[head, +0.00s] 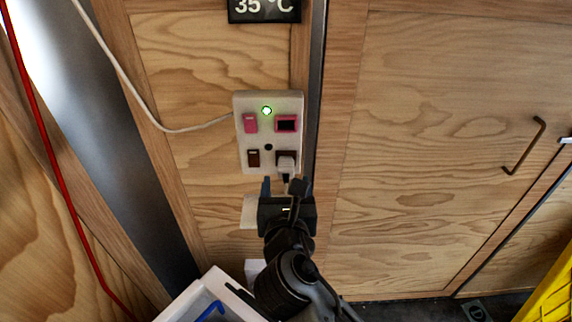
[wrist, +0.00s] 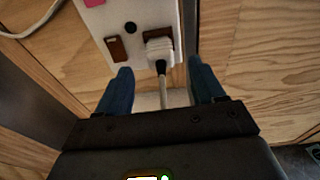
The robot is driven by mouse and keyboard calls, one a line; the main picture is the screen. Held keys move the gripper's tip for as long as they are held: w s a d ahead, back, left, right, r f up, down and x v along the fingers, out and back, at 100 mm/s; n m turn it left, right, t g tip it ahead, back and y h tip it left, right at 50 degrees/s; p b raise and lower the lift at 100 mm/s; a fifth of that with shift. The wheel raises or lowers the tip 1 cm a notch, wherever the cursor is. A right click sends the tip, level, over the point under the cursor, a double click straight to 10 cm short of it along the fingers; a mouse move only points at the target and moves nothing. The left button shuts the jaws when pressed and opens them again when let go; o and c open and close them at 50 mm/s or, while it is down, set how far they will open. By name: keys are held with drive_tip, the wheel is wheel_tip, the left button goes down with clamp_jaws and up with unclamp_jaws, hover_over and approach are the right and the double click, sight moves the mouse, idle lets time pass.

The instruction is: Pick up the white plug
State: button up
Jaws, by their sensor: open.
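The white plug (head: 286,164) sits in the lower right socket of the white wall panel (head: 243,108). In the wrist view the plug (wrist: 159,48) is straight ahead, with its cord running down between the fingers. My gripper (head: 284,187) is just below the plug in the head view. In the wrist view my gripper (wrist: 159,78) is open and empty, one blue finger on each side of the cord. The fingertips appear short of the plug, and I see no contact. The cord's lower part is hidden behind my gripper.
The panel has a pink switch (head: 250,123), a pink-framed socket (head: 286,123), a dark switch (head: 253,158) and a lit green light (head: 266,111). A white cable (head: 180,129) runs to its left edge. A metal strip (head: 317,85) stands to its right. A white bin (head: 208,298) is below.

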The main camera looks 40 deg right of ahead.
sight(286, 172)
drive_tip(key=x, duration=0.5)
drive_tip(key=shift+w+d+p, duration=0.2)
drive_tip(key=shift+w+p, duration=0.05)
drive_tip(key=shift+p, duration=0.1)
drive_tip(key=shift+c, duration=0.4)
drive_tip(key=c, duration=1.1)
drive_tip(key=shift+r, duration=0.1)
drive_tip(key=shift+s+a+r+p, duration=0.35)
drive_tip(key=shift+r+p, duration=0.3)
drive_tip(key=shift+p, duration=0.25)
drive_tip(key=s+a+r+p, duration=0.1)
drive_tip(key=s+a+r, duration=0.1)
drive_tip(key=s, duration=0.1)
drive_tip(key=s+a+r+p, duration=0.1)
drive_tip(key=s+a+r, duration=0.1)
drive_tip(key=s+a, duration=0.1)
drive_tip(key=s+a+r+p, duration=0.1)
drive_tip(key=s+a+r, duration=0.1)
drive_tip(key=s, duration=0.2)
drive_tip(key=shift+s+a+r, duration=0.3)
drive_tip(key=shift+s, duration=0.05)
clamp_jaws()
